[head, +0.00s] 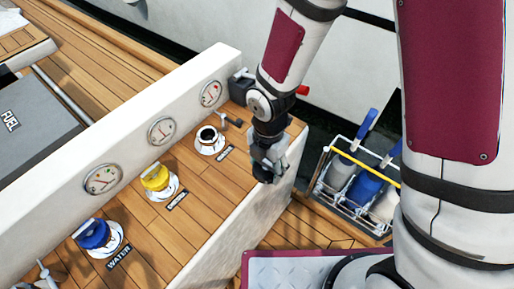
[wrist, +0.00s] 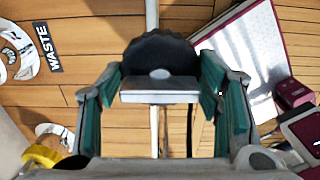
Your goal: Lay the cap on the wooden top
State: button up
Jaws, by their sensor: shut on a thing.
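My gripper (head: 267,165) is shut on the black cap (wrist: 160,48). In the wrist view the cap's round, knurled rim and its flat silver grip bar (wrist: 160,92) lie between the teal finger pads. In the head view the cap is mostly hidden by the fingers. The wooden top (head: 185,198) has brown planks. My gripper is at its right end, and in the wrist view the cap overlaps the top's edge. I cannot tell the exact gap beneath the cap.
The uncapped filler (head: 209,140) is by the WASTE label (wrist: 48,47). A yellow cap (head: 154,178) and blue cap (head: 93,234) sit on other fillers. A gauge wall (head: 130,142) backs the top. A bottle rack (head: 352,190) stands right. Planks near the front edge are clear.

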jog(key=w+a, duration=0.1)
jog(key=w, duration=0.2)
jog(key=w+a, duration=0.1)
jog(key=w, duration=0.1)
jog(key=w+a+f, duration=0.1)
jog(key=w, duration=0.2)
jog(key=shift+w+a, duration=0.25)
jog(key=shift+w, duration=0.05)
jog(key=shift+f, duration=1.7)
jog(key=o, duration=1.3)
jog(key=shift+f, duration=0.15)
notch_tip(320, 180, up, 12)
jog(key=shift+r, duration=0.2)
